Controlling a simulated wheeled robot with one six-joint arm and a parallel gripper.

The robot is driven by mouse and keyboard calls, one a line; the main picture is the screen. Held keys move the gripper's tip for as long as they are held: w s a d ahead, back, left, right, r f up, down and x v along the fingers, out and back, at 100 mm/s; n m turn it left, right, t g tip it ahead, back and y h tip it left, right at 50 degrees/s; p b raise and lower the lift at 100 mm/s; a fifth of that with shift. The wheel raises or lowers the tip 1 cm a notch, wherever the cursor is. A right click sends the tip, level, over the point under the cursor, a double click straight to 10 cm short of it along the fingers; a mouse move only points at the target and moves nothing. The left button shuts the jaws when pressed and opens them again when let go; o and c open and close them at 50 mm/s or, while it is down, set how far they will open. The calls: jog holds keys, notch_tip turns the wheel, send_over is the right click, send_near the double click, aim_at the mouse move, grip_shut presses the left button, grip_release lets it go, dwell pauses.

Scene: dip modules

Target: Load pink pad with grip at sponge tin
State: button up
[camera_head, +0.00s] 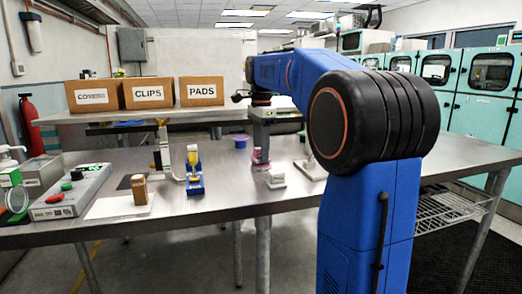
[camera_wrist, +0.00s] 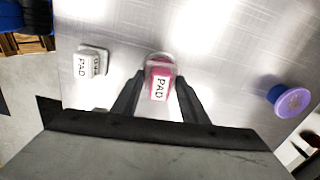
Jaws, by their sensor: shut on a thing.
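The pink pad (camera_wrist: 159,84), with a white PAD label, sits between the fingers of my gripper (camera_wrist: 161,77) in the wrist view. The fingers are shut on it, one on each side. A pale rim shows around its far end. In the head view the pink pad (camera_head: 260,157) is small, below my gripper (camera_head: 261,148), at or close above the metal table; I cannot tell whether it touches. I cannot tell which thing is the sponge tin.
A white PAD-labelled block (camera_wrist: 89,62) stands left of the pink pad. The purple container (camera_head: 240,142) is behind it in the head view. A blue-yellow device (camera_head: 194,172), a tan block (camera_head: 139,189) and a control box (camera_head: 70,190) stand left. Bare metal lies between.

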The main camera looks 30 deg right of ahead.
jog(key=shift+f, duration=0.4)
dwell(1.2)
jog(key=shift+r, duration=3.55)
